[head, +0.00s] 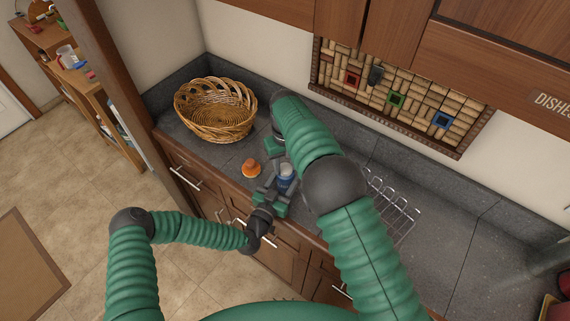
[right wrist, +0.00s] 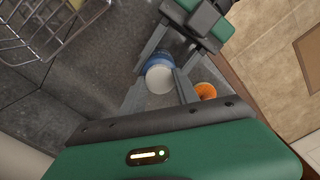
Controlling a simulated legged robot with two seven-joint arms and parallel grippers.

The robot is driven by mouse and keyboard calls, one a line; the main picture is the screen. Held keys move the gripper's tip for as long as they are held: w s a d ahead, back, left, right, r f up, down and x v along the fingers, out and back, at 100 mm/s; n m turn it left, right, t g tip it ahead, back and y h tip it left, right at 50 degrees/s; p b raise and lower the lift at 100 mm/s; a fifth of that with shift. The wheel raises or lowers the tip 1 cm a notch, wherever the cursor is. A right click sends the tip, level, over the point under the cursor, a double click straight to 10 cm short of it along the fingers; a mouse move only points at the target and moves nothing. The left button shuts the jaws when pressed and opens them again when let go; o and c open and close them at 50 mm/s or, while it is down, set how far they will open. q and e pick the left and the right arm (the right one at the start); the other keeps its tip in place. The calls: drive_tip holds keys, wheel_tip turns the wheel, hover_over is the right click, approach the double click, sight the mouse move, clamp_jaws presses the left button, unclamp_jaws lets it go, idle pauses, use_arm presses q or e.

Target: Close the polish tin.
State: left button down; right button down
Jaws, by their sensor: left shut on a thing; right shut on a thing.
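A small blue cylinder with a pale end (head: 286,179), apparently the polish tin, is between my two grippers above the counter's front part. In the right wrist view its white round end and blue side (right wrist: 159,76) show between my right gripper's fingers (right wrist: 157,88). My left gripper (head: 274,186) is shut on the blue tin from the front. My right gripper (head: 283,160) is shut on it from the back. The fingers hide part of the tin, and I cannot tell whether its white end is a separate lid.
An orange item (head: 251,168) stands on the counter left of the grippers, close to the front edge. A wicker basket (head: 215,112) stands at the back left. A wire rack (head: 393,205) lies right of my right arm. The dark counter (head: 455,215) is clear further right.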

drive_tip(key=shift+m, duration=0.9)
drive_tip(key=c, duration=0.9)
unclamp_jaws()
drive_tip(key=shift+r, duration=2.25)
drive_tip(key=shift+c, duration=0.2)
wheel_tip(320, 180, up, 4)
drive_tip(key=n, duration=0.3)
drive_tip(key=shift+f+n, duration=0.25)
drive_tip(key=shift+n, duration=0.15)
